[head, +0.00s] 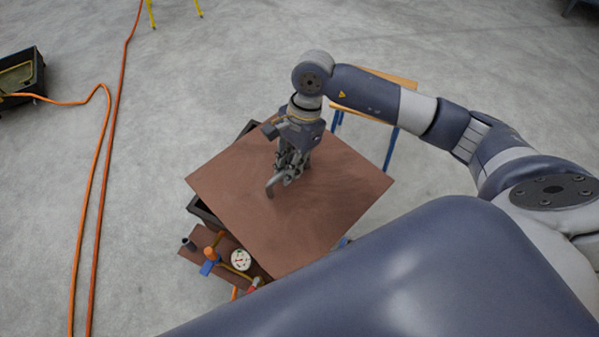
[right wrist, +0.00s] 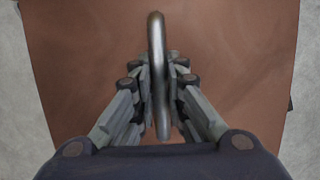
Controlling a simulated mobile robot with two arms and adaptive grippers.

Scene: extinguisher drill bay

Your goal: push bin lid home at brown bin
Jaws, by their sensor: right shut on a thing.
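The bin lid is a flat brown square panel (head: 335,185) in the middle of the head view; it also fills most of the right wrist view (right wrist: 90,50). A grey metal loop handle (right wrist: 157,35) stands up from it. My right gripper (head: 287,172) is above the lid and shut on this handle. Dark walls of the bin (head: 204,213) show past the lid's left edge and its upper left edge. The lid covers the bin's opening, and its edges stick out past the walls at an angle. I cannot tell whether it is seated. My left gripper is out of view.
A small brown shelf (head: 198,260) with a round dial gauge (head: 241,260) and small tools sits at the lower left of the bin. A wooden table with blue legs (head: 388,150) stands behind. Orange hose (head: 98,190) runs over the floor from a black crate (head: 38,75).

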